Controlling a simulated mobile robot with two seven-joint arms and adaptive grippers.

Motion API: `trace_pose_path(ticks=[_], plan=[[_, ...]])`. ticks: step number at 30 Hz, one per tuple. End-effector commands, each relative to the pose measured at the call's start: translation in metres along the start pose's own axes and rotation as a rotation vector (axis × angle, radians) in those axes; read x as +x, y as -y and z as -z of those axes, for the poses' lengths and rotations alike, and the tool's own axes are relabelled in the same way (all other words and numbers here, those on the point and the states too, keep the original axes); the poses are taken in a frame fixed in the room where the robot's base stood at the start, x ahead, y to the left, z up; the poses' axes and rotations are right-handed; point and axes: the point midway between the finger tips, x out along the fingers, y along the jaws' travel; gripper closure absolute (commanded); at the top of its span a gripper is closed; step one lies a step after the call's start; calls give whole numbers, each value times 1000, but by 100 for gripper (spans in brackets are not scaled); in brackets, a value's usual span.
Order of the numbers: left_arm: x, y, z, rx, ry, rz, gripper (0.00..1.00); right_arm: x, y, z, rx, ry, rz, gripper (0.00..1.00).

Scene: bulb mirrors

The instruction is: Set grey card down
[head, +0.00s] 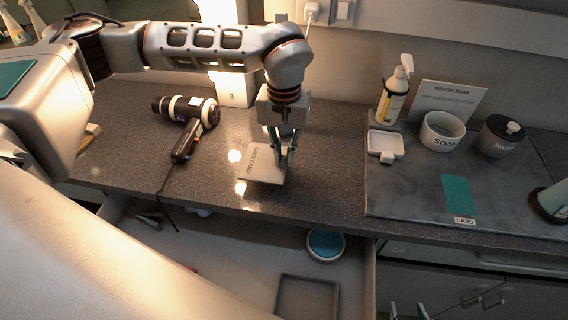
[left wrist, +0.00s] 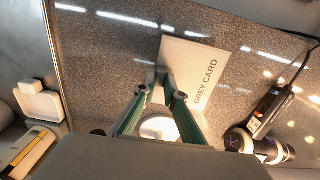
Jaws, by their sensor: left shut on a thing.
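The grey card (head: 262,163) is a pale rectangle lettered GREY CARD, at the front of the dark speckled counter (head: 335,150). My left gripper (head: 281,168) points down over it and is shut on its edge. In the left wrist view the card (left wrist: 207,68) extends from between the green-lined fingers (left wrist: 162,85). It looks nearly flat and close to the counter; I cannot tell whether it touches. My right gripper (head: 408,311) shows only as two separated fingertips at the bottom of the head view, open and empty.
A hairdryer (head: 188,120) with a cord lies left of the card. An open drawer (head: 250,240) with a blue round tin (head: 325,242) is below. On the right, a grey board (head: 405,193) carries a SOAK bowl (head: 441,131), a teal patch (head: 458,195) and a CARD label (head: 465,221).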

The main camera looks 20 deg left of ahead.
Motion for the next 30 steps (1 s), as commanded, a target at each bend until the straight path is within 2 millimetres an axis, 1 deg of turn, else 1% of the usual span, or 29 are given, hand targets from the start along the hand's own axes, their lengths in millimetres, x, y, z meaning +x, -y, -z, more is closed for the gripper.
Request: trace_pose_path(ticks=[6, 9, 20, 21, 22, 23, 30], plan=[[30, 0, -1, 0, 4, 1, 100, 1, 1, -4, 0, 5, 1, 60], [40, 0, -1, 0, 3, 0, 100, 2, 1, -7, 0, 9, 1, 60], [43, 0, 0, 1, 1, 0, 100, 2, 1, -9, 0, 12, 2, 60], [43, 0, 0, 1, 1, 0, 84, 2, 1, -9, 0, 12, 2, 60], [43, 0, 0, 1, 0, 0, 77, 2, 1, -9, 0, 12, 2, 60], [43, 0, 0, 1, 0, 0, 73, 2, 1, -8, 0, 11, 2, 60], [42, 0, 0, 1, 0, 0, 73, 1, 1, -5, 0, 5, 1, 60]])
